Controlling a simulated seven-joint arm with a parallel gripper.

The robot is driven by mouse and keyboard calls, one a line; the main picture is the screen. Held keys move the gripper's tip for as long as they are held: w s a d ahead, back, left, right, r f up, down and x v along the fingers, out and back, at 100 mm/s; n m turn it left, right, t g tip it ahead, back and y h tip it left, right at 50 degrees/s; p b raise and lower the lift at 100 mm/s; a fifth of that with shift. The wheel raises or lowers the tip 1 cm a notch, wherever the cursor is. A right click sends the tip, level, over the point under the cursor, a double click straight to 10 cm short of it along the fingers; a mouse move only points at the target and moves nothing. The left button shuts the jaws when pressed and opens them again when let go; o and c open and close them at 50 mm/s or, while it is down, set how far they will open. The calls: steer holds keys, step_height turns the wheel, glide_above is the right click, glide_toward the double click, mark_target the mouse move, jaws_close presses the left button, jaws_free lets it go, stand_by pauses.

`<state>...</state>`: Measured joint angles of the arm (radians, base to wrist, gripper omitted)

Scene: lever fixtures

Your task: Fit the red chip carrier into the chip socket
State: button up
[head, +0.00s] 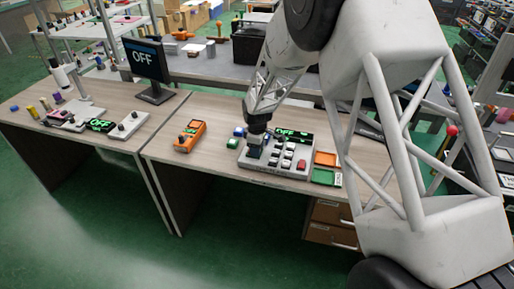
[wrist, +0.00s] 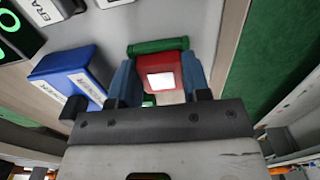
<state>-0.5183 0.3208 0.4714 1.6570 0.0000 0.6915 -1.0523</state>
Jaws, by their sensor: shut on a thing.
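The red chip carrier (wrist: 160,75) with a white patch on top sits between the two blue-grey fingers of my gripper (wrist: 168,84) in the wrist view. My gripper is shut on it. In the head view my gripper (head: 255,150) is low over the left end of a grey key panel (head: 262,166), and the carrier is hidden there. A green block (wrist: 158,46) shows just beyond the carrier in the wrist view; I cannot tell if they touch. I cannot make out the chip socket for certain in either view.
A blue labelled block (wrist: 75,73) lies left of my fingers in the wrist view. Blue (head: 239,131) and green (head: 233,143) blocks lie left of the panel in the head view. An orange box (head: 190,136) stands further left. Orange (head: 325,158) and green (head: 324,177) trays lie right.

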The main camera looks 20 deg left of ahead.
steer(key=shift+f, duration=0.35)
